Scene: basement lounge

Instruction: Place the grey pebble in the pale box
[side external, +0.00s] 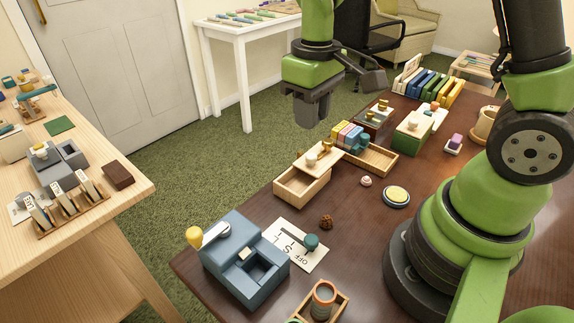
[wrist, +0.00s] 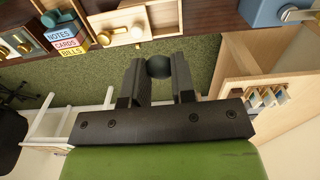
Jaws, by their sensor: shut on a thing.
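My gripper (side external: 311,112) hangs in the air behind the far edge of the dark table, above the green carpet. In the wrist view, my gripper (wrist: 157,75) is shut on a dark grey round thing, which looks like the grey pebble (wrist: 158,67). The pebble is hidden in the side view. The pale box (side external: 302,190) stands on the table below and in front of my gripper. Its lid (side external: 318,157), with a white knob and a brass handle, lies toward the back right, leaving the front-left part open. In the wrist view, the lid (wrist: 112,26) is at the top.
Beside the box are a shallow wooden tray (side external: 381,167) and coloured blocks (side external: 347,135). A blue lever box (side external: 243,265) stands at the near left. A brown nut-like object (side external: 326,222) and a yellow-topped disc (side external: 396,196) lie in front.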

